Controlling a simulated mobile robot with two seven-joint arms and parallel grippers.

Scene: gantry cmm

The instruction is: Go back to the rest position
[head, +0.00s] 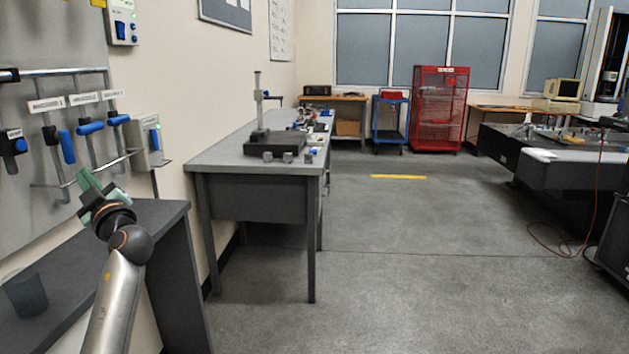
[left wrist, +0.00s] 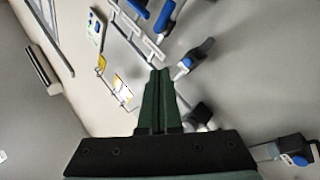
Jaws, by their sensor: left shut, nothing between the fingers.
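My left gripper (head: 88,184) is raised at the left of the head view, above the small dark bench and in front of the grey wall panel. Its green fingers also show in the left wrist view (left wrist: 158,100), pressed together with nothing between them. The fingers point toward the panel with the blue-handled levers (head: 66,146); I cannot tell the exact gap to it. My right gripper is in neither view.
A dark bench (head: 160,215) stands below my left arm, with a dark cup (head: 25,293) on it. A grey table (head: 262,185) with a height gauge (head: 259,105) stands beyond. A red cage cart (head: 438,108) is at the back. The middle floor is clear.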

